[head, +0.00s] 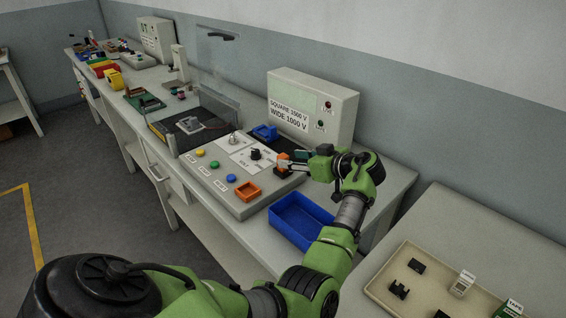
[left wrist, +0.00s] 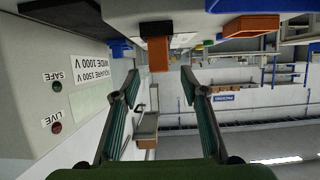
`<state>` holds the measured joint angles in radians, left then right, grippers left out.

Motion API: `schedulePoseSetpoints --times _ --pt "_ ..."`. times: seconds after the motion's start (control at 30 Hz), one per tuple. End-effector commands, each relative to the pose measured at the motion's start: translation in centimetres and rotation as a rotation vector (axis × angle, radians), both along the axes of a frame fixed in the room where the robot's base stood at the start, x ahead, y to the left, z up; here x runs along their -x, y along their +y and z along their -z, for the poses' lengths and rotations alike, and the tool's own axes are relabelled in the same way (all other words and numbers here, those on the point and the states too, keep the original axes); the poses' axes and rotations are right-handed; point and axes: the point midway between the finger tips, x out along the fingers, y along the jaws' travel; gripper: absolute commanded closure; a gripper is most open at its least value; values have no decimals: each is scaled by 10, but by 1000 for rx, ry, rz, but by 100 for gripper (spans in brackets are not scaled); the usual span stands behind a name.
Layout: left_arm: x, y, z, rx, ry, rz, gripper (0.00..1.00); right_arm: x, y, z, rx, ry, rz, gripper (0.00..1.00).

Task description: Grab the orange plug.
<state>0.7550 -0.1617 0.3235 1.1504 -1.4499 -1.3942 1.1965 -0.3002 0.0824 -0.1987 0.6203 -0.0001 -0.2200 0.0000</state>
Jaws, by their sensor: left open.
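The orange plug (head: 282,160) sits at the right end of the grey control panel, close in front of my left gripper (head: 292,161). In the left wrist view, which is upside down, the orange plug (left wrist: 158,54) shows with a black part attached. There my left gripper (left wrist: 160,76) is open, its two fingers apart, with the plug roughly in line between the tips and a little beyond them. The fingers do not appear to touch it. Part of the plug is hidden by the gripper in the head view. My right gripper is not in view.
A blue connector (head: 265,132) lies behind. A grey box with labels (head: 322,98) stands at the back, near the gripper. Coloured buttons and a black knob (head: 256,154) are on the panel.

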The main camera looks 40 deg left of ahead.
Motion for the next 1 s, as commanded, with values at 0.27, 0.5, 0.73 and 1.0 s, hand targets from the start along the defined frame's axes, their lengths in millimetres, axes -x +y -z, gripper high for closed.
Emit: schedulePoseSetpoints --times 0.27,0.5,0.73,1.0 --pt "-3 32 10 0 4 -3 60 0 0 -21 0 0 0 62" --pt "-6 49 21 1 0 1 60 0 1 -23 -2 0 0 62" --pt "-6 49 22 1 0 1 73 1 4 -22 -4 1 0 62" --pt "-6 49 21 0 0 1 100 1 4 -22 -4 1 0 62"
